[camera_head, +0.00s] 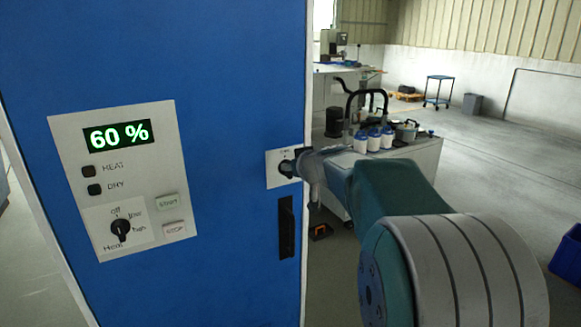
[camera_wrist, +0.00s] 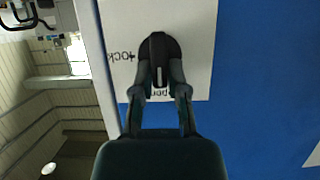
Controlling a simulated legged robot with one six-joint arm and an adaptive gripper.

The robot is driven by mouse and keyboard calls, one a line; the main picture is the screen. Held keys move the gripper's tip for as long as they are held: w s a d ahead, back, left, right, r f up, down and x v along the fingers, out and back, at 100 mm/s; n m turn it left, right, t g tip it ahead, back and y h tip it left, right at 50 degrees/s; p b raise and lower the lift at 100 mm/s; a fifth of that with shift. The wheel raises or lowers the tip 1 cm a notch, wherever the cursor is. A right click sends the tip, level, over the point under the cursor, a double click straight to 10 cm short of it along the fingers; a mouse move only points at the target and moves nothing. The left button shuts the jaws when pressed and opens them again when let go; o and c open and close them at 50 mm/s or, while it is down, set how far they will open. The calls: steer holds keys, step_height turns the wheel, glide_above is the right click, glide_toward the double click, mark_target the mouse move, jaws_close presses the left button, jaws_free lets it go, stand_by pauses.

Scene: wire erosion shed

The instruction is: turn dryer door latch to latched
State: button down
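The dryer door latch is a black rotary knob (camera_wrist: 157,42) on a white label plate (camera_wrist: 197,50), on the blue dryer door (camera_head: 230,60). In the wrist view the plate's lettering is upside down: "lock" is left of the knob and a partly hidden word, seemingly "open", is below. The knob's white pointer line points down toward that lower word. My gripper (camera_wrist: 159,75) has its two fingers close together on either side of the knob's grip bar, seemingly touching it. In the head view my gripper (camera_head: 299,168) is at the plate and covers part of the knob (camera_head: 286,168).
A black door handle (camera_head: 286,228) sits just below the latch. A control panel (camera_head: 150,240) with a 60 % display and a dial is to the left. Right of the door, a bench (camera_head: 425,155) carries white-and-blue bottles (camera_head: 374,140). Open floor lies beyond.

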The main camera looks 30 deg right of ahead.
steer(key=shift+w+f, duration=0.1)
steer(key=shift+f, duration=0.05)
steer(key=m+y, duration=0.2)
steer(key=shift+d+f+m, duration=0.1)
steer(key=shift+d+m, duration=0.2)
steer(key=shift+m, duration=0.1)
steer(key=shift+d+f+m+t+y, duration=0.2)
steer(key=shift+m+t+y, duration=0.45)
steer(key=shift+m, duration=1.1)
steer(key=shift+d+f+m+t+y, duration=0.1)
steer(key=shift+f+m+t+y, duration=0.2)
steer(key=shift+m+y, duration=1.15)
steer(key=shift+d+f+m+t+y, duration=0.15)
steer(key=shift+m+t+y, duration=0.35)
steer(key=shift+m, duration=1.6)
